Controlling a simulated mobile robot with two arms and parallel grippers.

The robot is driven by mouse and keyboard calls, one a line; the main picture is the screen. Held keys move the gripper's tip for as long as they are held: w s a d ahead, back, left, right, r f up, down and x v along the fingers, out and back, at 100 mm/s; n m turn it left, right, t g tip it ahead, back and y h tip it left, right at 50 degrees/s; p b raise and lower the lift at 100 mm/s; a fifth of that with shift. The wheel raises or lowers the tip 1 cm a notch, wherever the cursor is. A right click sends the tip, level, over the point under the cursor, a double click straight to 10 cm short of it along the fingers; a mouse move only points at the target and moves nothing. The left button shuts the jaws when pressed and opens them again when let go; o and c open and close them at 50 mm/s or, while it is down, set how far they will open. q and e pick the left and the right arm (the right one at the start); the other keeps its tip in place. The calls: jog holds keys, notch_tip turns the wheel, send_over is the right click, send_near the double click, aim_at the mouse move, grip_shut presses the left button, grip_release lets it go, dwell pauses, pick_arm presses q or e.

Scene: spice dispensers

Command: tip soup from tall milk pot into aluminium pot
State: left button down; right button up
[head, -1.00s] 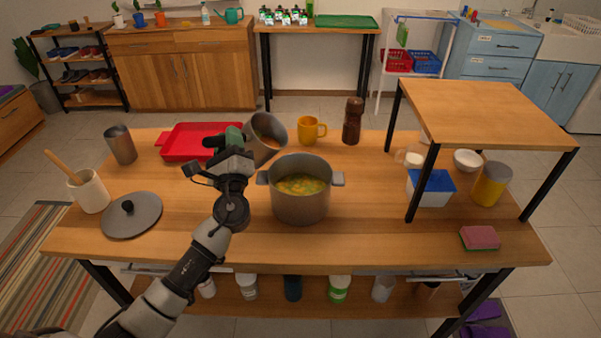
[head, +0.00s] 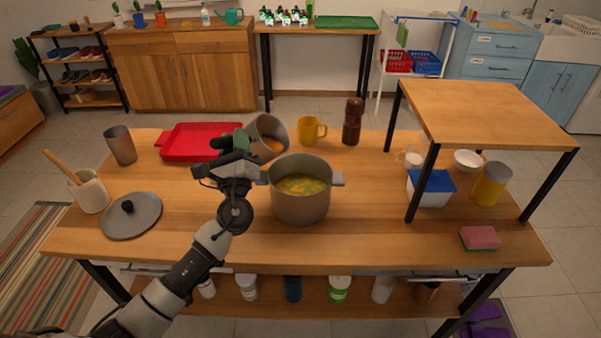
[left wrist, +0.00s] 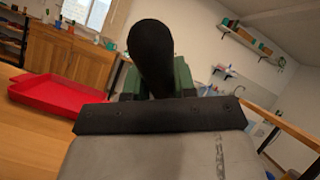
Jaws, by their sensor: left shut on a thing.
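The tall milk pot (head: 256,134) is grey and tilted, its mouth facing right and toward me, above the back left of the aluminium pot. Orange soup (head: 274,146) shows inside near its lower rim. My left gripper (head: 228,143) is shut on its handle. In the left wrist view the dark handle (left wrist: 152,55) stands between green fingers. The aluminium pot (head: 301,207) stands upright on the table, with yellow-orange soup and green bits (head: 300,185) inside. No falling stream shows between the pots. My right gripper is not in view.
A red tray (head: 185,152), yellow mug (head: 308,130) and brown mill (head: 352,122) stand behind. A pot lid (head: 131,216), utensil holder (head: 90,192) and grey cup (head: 120,146) are at left. A raised wooden shelf (head: 480,110) is at right.

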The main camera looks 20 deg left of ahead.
pick_arm(q)
jog(key=shift+d+m+t+h, duration=0.4)
jog(key=shift+m+t+h, duration=0.1)
jog(key=shift+m, duration=0.4)
jog(key=shift+d+f+m+t+h, duration=0.1)
jog(key=shift+d+m+t+h, duration=0.1)
jog(key=shift+d+m+h, duration=0.3)
jog(key=shift+d+f+m+t+h, duration=0.1)
jog(key=shift+m+t+h, duration=0.15)
jog(key=shift+m, duration=0.45)
jog(key=shift+d+f+m+t+h, duration=0.15)
jog(key=shift+d+m+h, duration=0.15)
jog(key=shift+m+h, duration=0.25)
